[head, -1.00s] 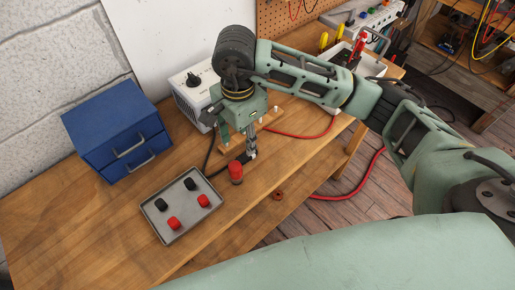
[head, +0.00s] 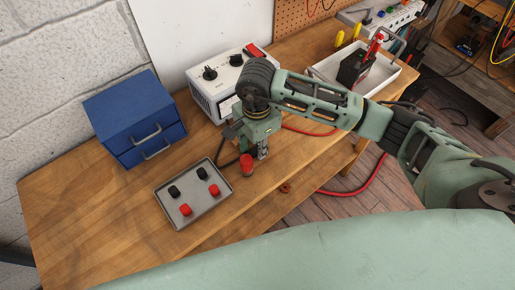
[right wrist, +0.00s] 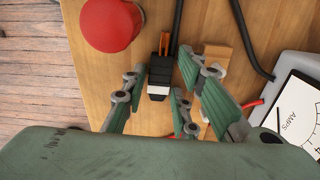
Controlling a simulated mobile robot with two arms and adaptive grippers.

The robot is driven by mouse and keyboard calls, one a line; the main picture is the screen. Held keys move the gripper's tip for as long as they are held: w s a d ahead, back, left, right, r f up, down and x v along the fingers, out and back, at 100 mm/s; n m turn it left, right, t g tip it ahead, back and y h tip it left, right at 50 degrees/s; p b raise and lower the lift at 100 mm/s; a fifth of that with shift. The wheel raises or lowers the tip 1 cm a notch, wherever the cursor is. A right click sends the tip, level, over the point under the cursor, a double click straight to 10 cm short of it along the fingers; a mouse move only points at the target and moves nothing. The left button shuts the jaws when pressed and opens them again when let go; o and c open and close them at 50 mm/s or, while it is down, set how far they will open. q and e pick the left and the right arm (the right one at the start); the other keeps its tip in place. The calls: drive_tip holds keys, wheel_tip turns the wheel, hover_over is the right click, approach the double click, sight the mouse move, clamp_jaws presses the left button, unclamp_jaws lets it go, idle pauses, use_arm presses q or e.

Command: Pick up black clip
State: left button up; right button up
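In the right wrist view a black clip (right wrist: 158,76) with a pale end and copper-coloured jaws lies near the edge of the wooden table. My right gripper (right wrist: 160,92) is open, with its fingers on either side of the clip. I cannot tell whether any finger touches it. In the head view my right gripper (head: 262,152) points down beside a red cylinder (head: 246,165), and it hides the clip there. My left gripper is not in view.
The red cylinder's round top (right wrist: 110,22) is close to the clip. A grey tray (head: 180,222) holds black and red caps. A blue drawer box (head: 130,105), a white meter unit (head: 210,95) and a white bin (head: 398,70) stand behind. A wooden block (right wrist: 222,62) and black cables lie near the fingers.

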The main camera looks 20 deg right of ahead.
sight(256, 149)
drive_tip(key=c, duration=0.4)
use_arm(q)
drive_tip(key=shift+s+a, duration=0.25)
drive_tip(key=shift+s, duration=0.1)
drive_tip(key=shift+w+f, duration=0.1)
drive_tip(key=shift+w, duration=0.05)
use_arm(e)
drive_tip(key=shift+r, duration=0.15)
drive_tip(key=shift+r+b, duration=0.4)
drive_tip(key=shift+r, duration=0.15)
wheel_tip(256, 149, up, 3)
drive_tip(key=shift+f+b, duration=0.15)
drive_tip(key=shift+b, duration=0.5)
use_arm(q)
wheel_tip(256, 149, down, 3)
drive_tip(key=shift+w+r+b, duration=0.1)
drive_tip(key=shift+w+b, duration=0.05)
drive_tip(key=shift+b, duration=0.35)
use_arm(e)
drive_tip(key=s+d+r, duration=0.2)
drive_tip(key=s+r, duration=0.1)
drive_tip(key=s+d+r, duration=0.2)
drive_tip(key=s+r, duration=0.1)
drive_tip(key=r, duration=0.1)
drive_tip(key=s+d+r, duration=0.3)
drive_tip(key=r, duration=0.1)
drive_tip(key=shift+s+d, duration=0.1)
drive_tip(key=shift+s, duration=0.05)
